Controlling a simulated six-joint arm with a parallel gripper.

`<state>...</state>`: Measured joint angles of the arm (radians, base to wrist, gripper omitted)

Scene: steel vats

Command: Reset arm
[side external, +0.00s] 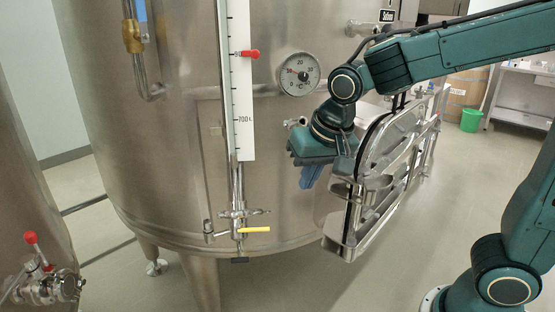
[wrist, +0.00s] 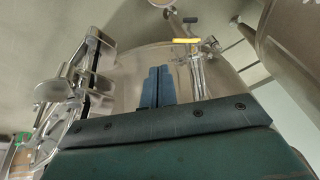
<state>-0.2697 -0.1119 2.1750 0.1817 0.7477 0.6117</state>
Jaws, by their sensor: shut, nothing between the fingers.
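My gripper (side external: 310,178) is in front of the large steel vat (side external: 170,130), left of the vat's hatch door (side external: 385,150), which stands swung out. Its blue fingers point downward in the side view. In the wrist view the two blue fingers (wrist: 156,86) lie side by side with nothing held between them. The hatch door (wrist: 65,95) shows at the left of the wrist view. In the side view the door partly overlaps my gripper's right side; I cannot tell whether they touch.
A level gauge (side external: 238,100) and a dial thermometer (side external: 299,74) sit on the vat. A yellow-handled valve (side external: 255,229) is below the gauge; its yellow handle shows in the wrist view (wrist: 186,41). A second vat with a red-handled valve (side external: 31,237) stands at left. Open floor lies at right.

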